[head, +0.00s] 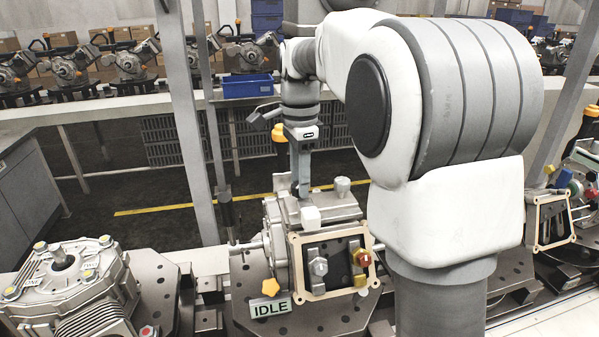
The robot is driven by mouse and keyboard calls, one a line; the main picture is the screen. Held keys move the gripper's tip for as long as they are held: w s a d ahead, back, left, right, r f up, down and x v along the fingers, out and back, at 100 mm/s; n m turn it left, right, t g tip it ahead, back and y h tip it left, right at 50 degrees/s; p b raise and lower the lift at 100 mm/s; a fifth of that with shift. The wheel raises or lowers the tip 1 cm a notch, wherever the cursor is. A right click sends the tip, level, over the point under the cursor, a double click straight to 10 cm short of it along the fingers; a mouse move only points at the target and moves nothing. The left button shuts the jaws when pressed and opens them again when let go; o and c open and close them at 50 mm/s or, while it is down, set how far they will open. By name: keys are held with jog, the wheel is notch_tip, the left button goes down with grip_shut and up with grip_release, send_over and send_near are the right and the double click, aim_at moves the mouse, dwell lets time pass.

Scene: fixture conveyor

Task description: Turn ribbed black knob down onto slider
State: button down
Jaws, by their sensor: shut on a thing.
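My gripper (301,188) points straight down over the grey fixture (340,210) in the middle of the head view. Its fingers are shut on a small part at the fixture's top, left of centre. That part is mostly hidden by the fingers, and ribs cannot be made out; it appears to be the ribbed black knob. A slider cannot be made out clearly. A white block (310,216) sits just below and right of the fingertips. A pale grey-green knob (342,185) stands upright to their right.
A tan-framed panel (297,262) with red and yellow knobs fronts the fixture. An IDLE sign (270,307) and yellow pentagon (243,287) are at lower left. A grey casting (70,280) sits left. A grey post (190,120) rises left of my gripper. My arm hides the area to the right.

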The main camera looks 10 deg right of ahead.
jog(key=m+p, duration=0.1)
jog(key=m, duration=0.3)
jog(key=shift+w+r+m+p, duration=0.1)
jog(key=shift+r+m+p, duration=0.2)
jog(key=shift+r+p, duration=0.05)
jog(key=m+p, duration=0.1)
jog(key=m, duration=0.3)
jog(key=shift+m, duration=0.4)
jog(key=c, duration=0.6)
grip_release()
jog(key=shift+o, duration=0.7)
jog(key=shift+f, duration=0.2)
notch_tip(320, 180, up, 18)
jog(key=p, duration=0.1)
jog(key=shift+f+p, duration=0.25)
jog(key=shift+p, duration=0.05)
